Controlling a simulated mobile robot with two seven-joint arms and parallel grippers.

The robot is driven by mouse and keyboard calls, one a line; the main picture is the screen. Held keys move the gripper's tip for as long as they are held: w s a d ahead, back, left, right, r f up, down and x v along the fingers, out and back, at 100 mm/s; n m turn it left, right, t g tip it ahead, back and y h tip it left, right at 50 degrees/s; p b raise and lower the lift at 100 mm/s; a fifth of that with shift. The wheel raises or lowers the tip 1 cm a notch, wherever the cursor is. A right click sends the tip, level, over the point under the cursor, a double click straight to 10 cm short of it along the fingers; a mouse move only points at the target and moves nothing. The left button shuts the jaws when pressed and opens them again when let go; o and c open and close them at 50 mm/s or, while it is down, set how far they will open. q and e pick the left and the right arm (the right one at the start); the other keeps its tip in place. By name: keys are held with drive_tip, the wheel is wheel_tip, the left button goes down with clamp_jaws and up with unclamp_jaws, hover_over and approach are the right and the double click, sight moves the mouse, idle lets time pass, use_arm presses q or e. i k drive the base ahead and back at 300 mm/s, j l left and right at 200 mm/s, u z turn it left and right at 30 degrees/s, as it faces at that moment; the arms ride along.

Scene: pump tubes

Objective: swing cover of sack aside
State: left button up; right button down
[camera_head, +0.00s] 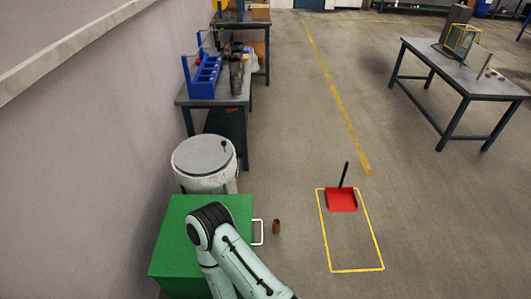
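A white, round, sack-like container (206,183) stands against the wall at left of centre. A flat grey round cover (203,155) lies on its top and appears to close it. A small dark knob or peg stands near the cover's right edge. Part of one of my arms shows at the bottom, with its dark joint over the green box in front of the sack. Neither gripper shows in this view. The arm is apart from the cover.
A green box (177,235) with a white handle (258,232) stands in front of the sack. A red dustpan (341,199) lies within a yellow floor outline. Workbenches (213,101) stand behind; a table (460,73) stands right. The middle floor is clear.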

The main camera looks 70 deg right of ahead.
sight(202, 154)
drive_tip(key=z, duration=1.95)
drive_tip(key=l, duration=0.5)
drive_tip(key=k+l, duration=0.15)
drive_tip(key=l, duration=0.35)
drive_tip(key=i+l, duration=0.1)
drive_tip(key=l, duration=0.25)
drive_tip(key=l+u, duration=0.1)
drive_tip(key=l, duration=0.25)
drive_tip(key=i+l, duration=0.15)
drive_tip(key=l, duration=0.25)
drive_tip(key=i+l, duration=0.35)
drive_tip(key=i, duration=0.2)
drive_tip(key=i+l+u, duration=0.15)
drive_tip(key=i+l, duration=0.2)
drive_tip(key=i, duration=0.15)
drive_tip(key=i+j, duration=0.1)
drive_tip(key=i, duration=0.35)
drive_tip(key=i+j, duration=0.15)
drive_tip(key=i, duration=0.3)
